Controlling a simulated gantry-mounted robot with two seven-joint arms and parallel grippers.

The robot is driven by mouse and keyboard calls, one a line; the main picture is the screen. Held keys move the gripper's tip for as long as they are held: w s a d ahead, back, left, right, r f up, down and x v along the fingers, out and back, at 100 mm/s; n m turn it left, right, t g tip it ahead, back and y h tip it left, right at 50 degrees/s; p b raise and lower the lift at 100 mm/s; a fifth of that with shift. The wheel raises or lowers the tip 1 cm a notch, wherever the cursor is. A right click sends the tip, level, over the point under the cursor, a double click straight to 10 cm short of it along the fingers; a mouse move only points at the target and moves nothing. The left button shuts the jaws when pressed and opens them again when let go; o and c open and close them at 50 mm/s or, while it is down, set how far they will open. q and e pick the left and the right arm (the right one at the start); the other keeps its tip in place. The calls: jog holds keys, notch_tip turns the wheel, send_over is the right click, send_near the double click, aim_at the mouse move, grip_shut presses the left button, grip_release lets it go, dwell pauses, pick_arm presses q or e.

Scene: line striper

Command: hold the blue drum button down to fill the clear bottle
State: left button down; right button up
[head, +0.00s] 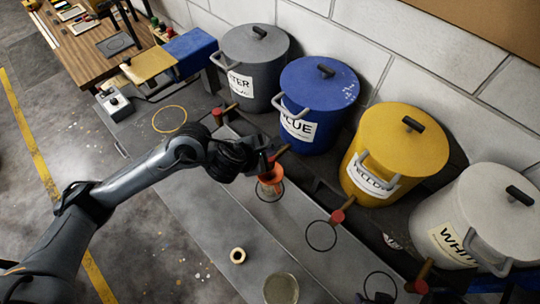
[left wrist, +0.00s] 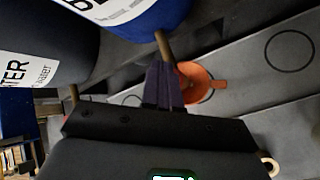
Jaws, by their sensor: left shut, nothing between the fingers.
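The blue drum (head: 330,95) stands against the wall, with its brown tap (head: 281,151) pointing to the front left. My left gripper (head: 264,162) is shut and empty at the outer end of this tap. In the left wrist view its closed fingers (left wrist: 165,88) overlap the end of the tap (left wrist: 163,46). The drum's button is hidden behind them, and I cannot tell whether they touch or press it. An orange funnel (head: 270,179) is just below the fingers and also shows in the left wrist view (left wrist: 207,84). The clear bottle under it is hard to make out. My right gripper is not in view.
The grey water drum (head: 252,70) stands left of the blue one; yellow (head: 412,145) and white (head: 487,205) drums stand right. Red tap buttons (head: 337,216) project over the bench. A clear round container (head: 281,288) and a small ring (head: 238,255) are in front.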

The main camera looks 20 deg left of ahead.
pick_arm(q)
jog(key=shift+f, duration=0.15)
dwell(0.7)
jog(key=shift+f+b, duration=0.3)
jog(key=shift+b, duration=0.25)
jog(key=shift+f+b, duration=0.5)
jog(key=shift+b, duration=0.05)
dwell(0.6)
dwell(5.5)
